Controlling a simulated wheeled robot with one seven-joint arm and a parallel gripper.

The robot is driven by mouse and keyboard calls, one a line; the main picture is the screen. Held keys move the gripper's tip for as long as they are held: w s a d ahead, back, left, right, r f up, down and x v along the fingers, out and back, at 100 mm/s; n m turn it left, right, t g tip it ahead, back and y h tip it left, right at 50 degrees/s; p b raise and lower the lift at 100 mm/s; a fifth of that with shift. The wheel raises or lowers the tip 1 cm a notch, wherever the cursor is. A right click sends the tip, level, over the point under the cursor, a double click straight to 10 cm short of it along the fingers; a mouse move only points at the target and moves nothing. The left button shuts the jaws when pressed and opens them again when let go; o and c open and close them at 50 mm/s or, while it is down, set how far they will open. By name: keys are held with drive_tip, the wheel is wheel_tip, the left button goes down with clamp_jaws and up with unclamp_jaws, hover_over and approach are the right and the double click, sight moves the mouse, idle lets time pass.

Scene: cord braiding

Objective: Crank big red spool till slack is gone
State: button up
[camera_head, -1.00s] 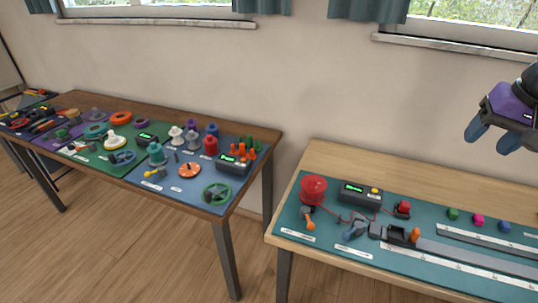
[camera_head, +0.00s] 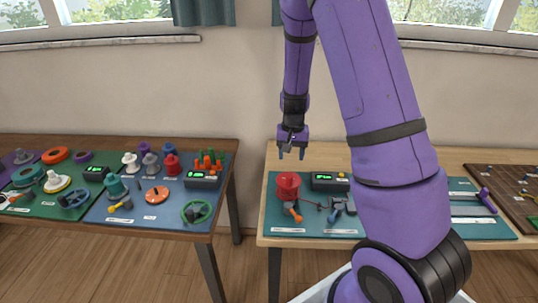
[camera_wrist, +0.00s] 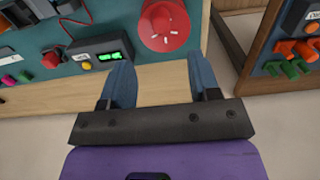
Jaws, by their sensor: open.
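The big red spool (camera_head: 288,185) stands at the left end of the teal mat on the right table. Its round red top also shows in the wrist view (camera_wrist: 163,25), with small white marks on it. A crank with an orange handle (camera_head: 293,210) sits at its front. A thin red cord (camera_head: 313,204) runs right from the spool area. My gripper (camera_head: 291,154) is open and empty, pointing down above the back edge of the table, behind the spool and apart from it. In the wrist view its blue fingers (camera_wrist: 164,84) are spread, with the spool beyond them.
A dark box with a green display and yellow button (camera_head: 329,182) stands right of the spool. A blue-grey clamp-like part (camera_head: 338,209) lies in front of it. My arm hides the table's middle. A gap separates the left table (camera_head: 225,222), crowded with spools and parts.

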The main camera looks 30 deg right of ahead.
sight(289, 175)
drive_tip(key=shift+a+f, duration=0.15)
drive_tip(key=shift+f, duration=0.5)
wheel_tip(289, 175, down, 10)
drive_tip(key=shift+r, duration=0.25)
clamp_jaws()
idle(0.6)
